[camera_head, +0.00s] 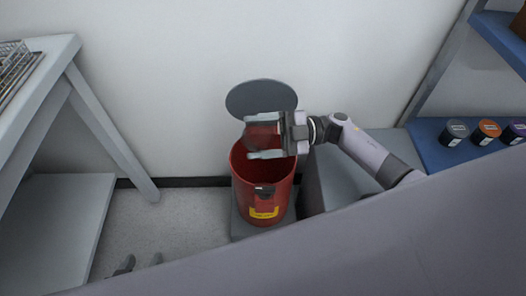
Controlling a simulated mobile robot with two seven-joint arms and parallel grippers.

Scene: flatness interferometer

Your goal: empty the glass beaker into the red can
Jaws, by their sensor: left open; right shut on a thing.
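The red can (258,205) stands on a grey base by the wall, with its round grey lid (260,93) raised behind its open mouth. My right gripper (264,137) reaches in from the right above the can's mouth. It is shut on the glass beaker (262,134), which shows faintly as a see-through, reddish-tinted shape between the fingers. Its tilt and its contents cannot be made out. My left gripper (138,266) shows only as dark fingertips low at the left, open and away from the can.
A white table (52,48) with a wire rack (14,66) stands at the left. At the right, a blue shelf (433,150) holds several small lidded jars (487,132). A grey block (335,182) is beside the can. Floor between table and can is clear.

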